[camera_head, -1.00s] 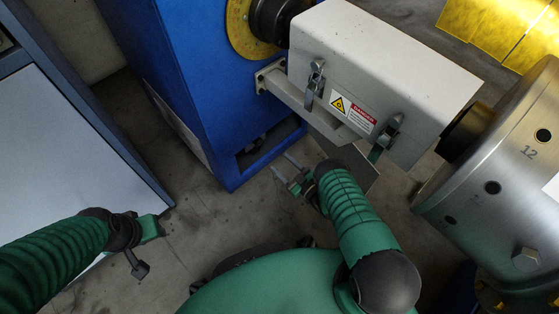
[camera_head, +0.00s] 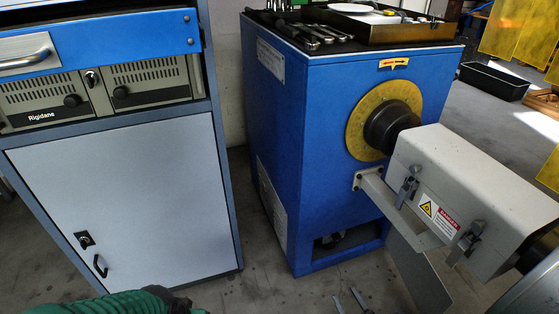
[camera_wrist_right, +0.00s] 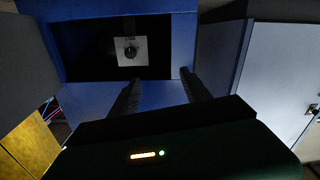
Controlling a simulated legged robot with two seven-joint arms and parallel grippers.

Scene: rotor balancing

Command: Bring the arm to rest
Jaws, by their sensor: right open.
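My right gripper (camera_head: 348,298) shows only as two finger tips at the bottom edge of the head view, in front of the blue machine base. In the right wrist view its two dark fingers (camera_wrist_right: 160,80) stand apart with nothing between them, pointing at the blue machine (camera_wrist_right: 185,40). My left arm's green sleeve (camera_head: 130,303) enters at the bottom left, in front of the grey cabinet. Only a sliver of green shows past its dark wrist, and its fingers are below the picture.
The blue machine (camera_head: 300,150) carries wrenches (camera_head: 305,38), a tray (camera_head: 400,32) and a yellow dial (camera_head: 358,130). A pale guard box (camera_head: 465,180) with a danger label juts out right. The grey cabinet (camera_head: 150,200) stands left. Floor (camera_head: 240,285) shows between cabinet and machine.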

